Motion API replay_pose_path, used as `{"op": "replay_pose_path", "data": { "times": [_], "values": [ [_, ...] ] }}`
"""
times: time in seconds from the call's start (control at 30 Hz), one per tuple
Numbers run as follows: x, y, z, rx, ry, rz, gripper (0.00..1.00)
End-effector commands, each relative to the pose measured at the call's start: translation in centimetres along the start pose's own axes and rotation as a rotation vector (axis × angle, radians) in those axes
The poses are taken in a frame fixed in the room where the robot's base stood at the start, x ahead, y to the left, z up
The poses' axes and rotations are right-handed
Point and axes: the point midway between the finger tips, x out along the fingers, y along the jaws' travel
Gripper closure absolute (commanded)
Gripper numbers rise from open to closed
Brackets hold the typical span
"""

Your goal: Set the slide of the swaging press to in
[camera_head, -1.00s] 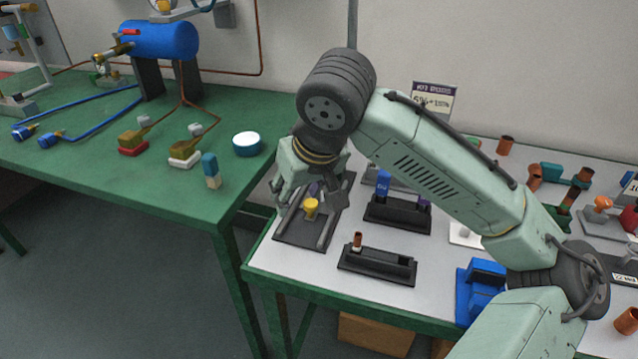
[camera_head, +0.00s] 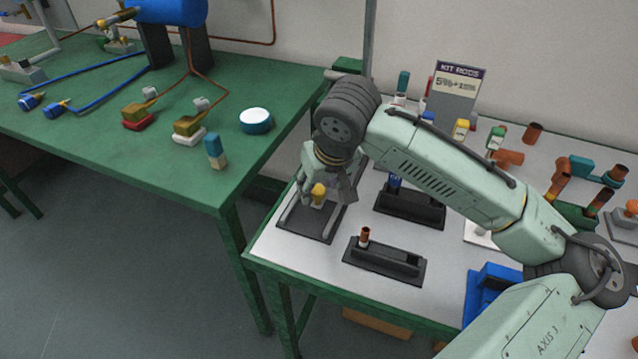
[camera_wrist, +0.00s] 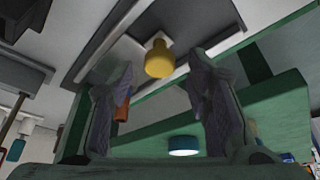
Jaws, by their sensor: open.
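A dark flat fixture with grey side rails (camera_head: 305,222) lies at the left end of the white-topped table; I take it as the swaging press. A yellow knob (camera_head: 318,195), seemingly the handle of its slide, stands between the rails. My gripper (camera_head: 324,186) is over the fixture, pointing down, fingers apart on either side of the knob. In the wrist view the yellow knob (camera_wrist: 158,60) shows in the gap near the fingertips of my open gripper (camera_wrist: 160,78), touching neither finger visibly. The far part of the fixture is hidden by my gripper.
Dark blocks (camera_head: 410,210) (camera_head: 384,261) stand right of the fixture, one holding a copper piece (camera_head: 365,237). A blue device (camera_head: 490,288) is at the front edge. The green bench (camera_head: 90,150) adjoins at left, with a white-topped blue tin (camera_head: 255,121).

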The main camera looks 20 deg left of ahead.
Motion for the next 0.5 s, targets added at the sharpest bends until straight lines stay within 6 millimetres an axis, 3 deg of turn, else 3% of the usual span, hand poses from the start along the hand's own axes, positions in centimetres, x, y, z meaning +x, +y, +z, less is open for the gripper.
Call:
{"op": "replay_pose_path", "data": {
  "times": [0.2, 0.43, 0.5],
  "values": [
    [1.37, 0.00, 0.04, 0.000, -0.001, -0.001, 0.55],
    [1.42, 0.00, 0.03, 0.000, 0.000, -0.001, 0.55],
    [1.42, 0.00, 0.03, 0.000, 0.000, 0.000, 0.59]
  ]
}}
